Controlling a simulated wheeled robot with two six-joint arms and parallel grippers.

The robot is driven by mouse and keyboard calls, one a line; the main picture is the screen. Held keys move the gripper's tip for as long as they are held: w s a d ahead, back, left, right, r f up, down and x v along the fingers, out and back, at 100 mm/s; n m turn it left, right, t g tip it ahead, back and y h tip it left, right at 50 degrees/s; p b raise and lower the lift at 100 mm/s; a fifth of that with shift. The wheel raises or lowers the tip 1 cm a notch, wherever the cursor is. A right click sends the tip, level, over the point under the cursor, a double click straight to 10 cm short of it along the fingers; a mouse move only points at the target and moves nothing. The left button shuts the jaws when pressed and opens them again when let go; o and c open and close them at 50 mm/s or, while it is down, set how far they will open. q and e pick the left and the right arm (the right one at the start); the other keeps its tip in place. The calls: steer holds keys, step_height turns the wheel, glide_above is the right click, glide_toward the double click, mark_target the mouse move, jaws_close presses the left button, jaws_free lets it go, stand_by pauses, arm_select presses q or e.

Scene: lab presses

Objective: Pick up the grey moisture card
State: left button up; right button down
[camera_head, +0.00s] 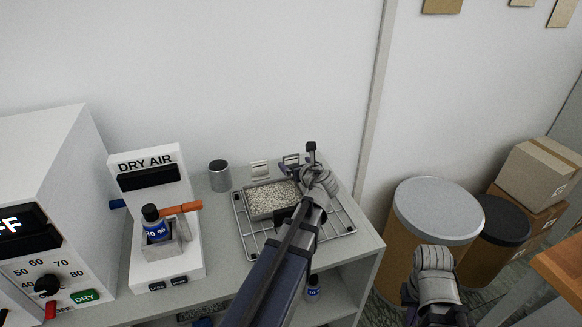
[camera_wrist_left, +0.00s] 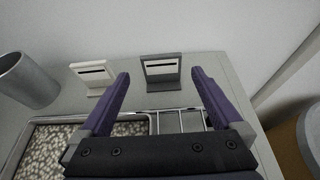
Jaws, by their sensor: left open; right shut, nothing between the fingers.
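The grey moisture card (camera_wrist_left: 162,70) stands upright as a small dark-grey stand with a pale slotted face, at the back of the bench. It also shows in the head view (camera_head: 291,158), partly covered by my gripper. My left gripper (camera_wrist_left: 160,76) is open, with one fingertip on either side of the card in the wrist picture. No contact is visible, and the remaining gap is hard to judge. A similar white card (camera_wrist_left: 92,74) stands to its left. Of my right arm only a wrist part shows at the lower right; its fingers are out of sight.
A tray of pale pellets (camera_head: 272,198) sits on a wire rack (camera_head: 246,238) in front of the cards. A metal cup (camera_head: 219,176) stands left of them. The dry-air unit (camera_head: 150,185) holds a dark bottle (camera_head: 154,222). Drums (camera_head: 437,212) stand right of the bench.

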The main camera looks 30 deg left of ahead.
mark_target(291, 160)
arm_select(q)
steer(key=b+x, duration=0.1)
steer(key=x, duration=0.2)
steer(key=shift+w+a+f, duration=0.1)
steer(key=shift+w+f, duration=0.15)
steer(key=shift+w, duration=0.05)
steer(key=shift+c, duration=0.4)
steer(key=c, duration=1.2)
